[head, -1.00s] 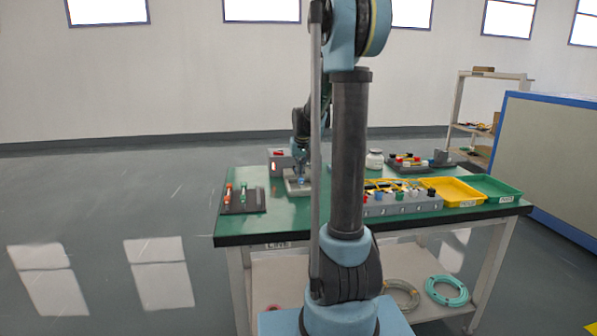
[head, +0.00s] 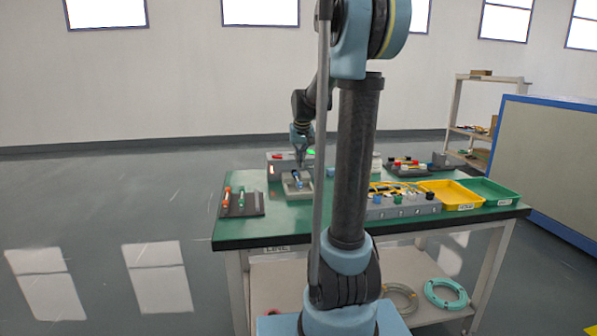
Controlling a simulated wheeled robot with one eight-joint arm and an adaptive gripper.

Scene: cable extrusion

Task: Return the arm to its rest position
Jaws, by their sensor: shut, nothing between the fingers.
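My gripper (head: 300,159) points down above the far left part of the green table (head: 240,229). It is small in the head view and its fingers look closed, with nothing seen between them. Below it, a grey tray (head: 288,193) lies on the table with a small blue and dark item (head: 297,180) on it. The gripper is apart from that item. My upright arm link hides the middle of the table.
A dark board (head: 235,211) with orange and green tools lies at the left. A yellow tray (head: 446,201) and a green tray (head: 489,198) stand at the right. A grey box (head: 275,163) stands behind the gripper. The floor left of the table is clear.

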